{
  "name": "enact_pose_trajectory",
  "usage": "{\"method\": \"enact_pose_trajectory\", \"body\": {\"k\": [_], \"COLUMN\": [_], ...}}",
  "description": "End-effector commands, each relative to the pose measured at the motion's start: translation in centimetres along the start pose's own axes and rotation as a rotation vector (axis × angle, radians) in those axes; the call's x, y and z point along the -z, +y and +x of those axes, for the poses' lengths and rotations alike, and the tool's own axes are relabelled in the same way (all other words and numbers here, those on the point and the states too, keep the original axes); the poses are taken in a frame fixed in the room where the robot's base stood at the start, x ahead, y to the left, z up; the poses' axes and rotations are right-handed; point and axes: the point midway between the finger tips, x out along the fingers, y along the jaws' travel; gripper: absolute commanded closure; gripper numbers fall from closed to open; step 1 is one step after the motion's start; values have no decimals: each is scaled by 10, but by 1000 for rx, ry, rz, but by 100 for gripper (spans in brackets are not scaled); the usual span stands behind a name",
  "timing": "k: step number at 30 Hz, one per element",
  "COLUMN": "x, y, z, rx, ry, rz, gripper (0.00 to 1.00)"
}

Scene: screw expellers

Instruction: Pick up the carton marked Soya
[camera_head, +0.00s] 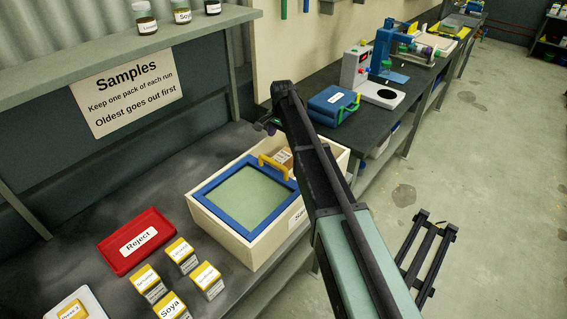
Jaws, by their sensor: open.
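The carton marked Soya (172,307) stands on the dark bench at the bottom edge of the view, white with a yellow top. Its lower part is cut off by the frame. Three similar cartons stand close behind and beside it: one at left (149,285), one at the back (181,256) and one at right (207,281); their small labels are hard to read. My gripper (265,126) is small and dark, partly hidden behind my arm. It is open, above the far side of the cream box and well away from the Soya carton.
A red Reject tray (118,264) lies left of the cartons. A white tray (94,299) holds another carton at bottom left. The cream box (240,246) with a blue-framed lid (212,190) stands at right. A shelf (100,50) with jars overhangs the bench.

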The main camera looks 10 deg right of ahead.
Motion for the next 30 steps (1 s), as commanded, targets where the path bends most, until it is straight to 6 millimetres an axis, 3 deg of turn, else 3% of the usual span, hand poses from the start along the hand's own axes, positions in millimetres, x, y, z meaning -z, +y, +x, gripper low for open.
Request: {"method": "enact_pose_trajectory", "body": {"k": [4,10,17,25,30], "x": [-1,-1,-1,-2,-2], "y": [2,2,3,2,2], "z": [12,55,60,110,109], "rx": [0,0,0,0,0], "ry": [0,0,0,0,0], "rz": [0,-1,-2,-2,-2], "gripper": [8,8,8,8,8]}}
